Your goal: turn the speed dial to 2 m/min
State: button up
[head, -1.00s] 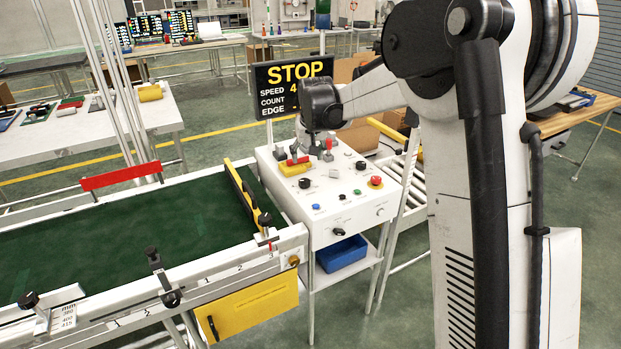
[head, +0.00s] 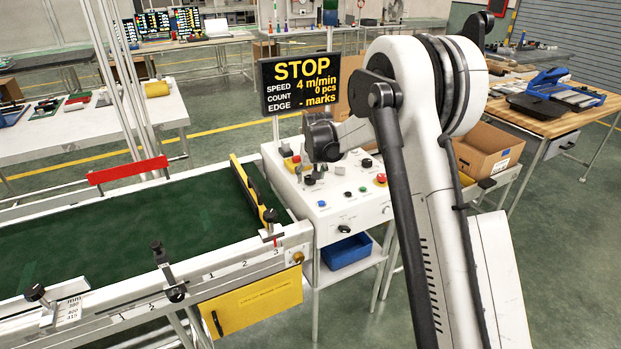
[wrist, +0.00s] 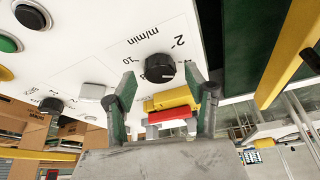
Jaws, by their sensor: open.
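The speed dial (wrist: 159,67) is a black round knob on the white control panel (wrist: 85,55), with "m/min", "2" and "10" printed around it in the wrist view. In the head view the dial (head: 310,180) is a small dark knob near the panel's left side. My gripper (wrist: 158,77) is open, with its green-grey fingers to either side of the dial in the wrist view. I cannot tell whether they touch it. In the head view my gripper (head: 322,168) is over the panel, partly hidden by my wrist. The display (head: 300,85) reads STOP, speed 4 m/min, 0 pcs.
A yellow-and-red block (wrist: 172,104) is close by the dial. A red mushroom button (head: 381,179) and several small buttons share the panel. The green conveyor belt (head: 120,225) with a yellow guide (head: 246,188) lies to the left. A blue bin (head: 345,252) sits below.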

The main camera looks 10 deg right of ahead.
jog(key=shift+w+f, duration=0.25)
jog(key=shift+f, duration=0.45)
jog(key=c, duration=1.1)
jog(key=shift+c, duration=0.2)
jog(key=n+y+b, duration=0.1)
jog(key=n, duration=0.2)
jog(key=n+y+b, duration=0.1)
jog(key=n, duration=0.1)
jog(key=shift+d+n+g+b, duration=0.15)
jog(key=shift+n+g+b, duration=0.15)
jog(key=shift+n+b, duration=0.1)
jog(key=n+y, duration=0.1)
jog(key=n, duration=0.2)
jog(key=n+g+y+b, duration=0.1)
jog(key=n, duration=0.1)
jog(key=shift+w+n, duration=0.1)
jog(key=shift+n, duration=0.3)
jog(key=shift+n+g, duration=0.3)
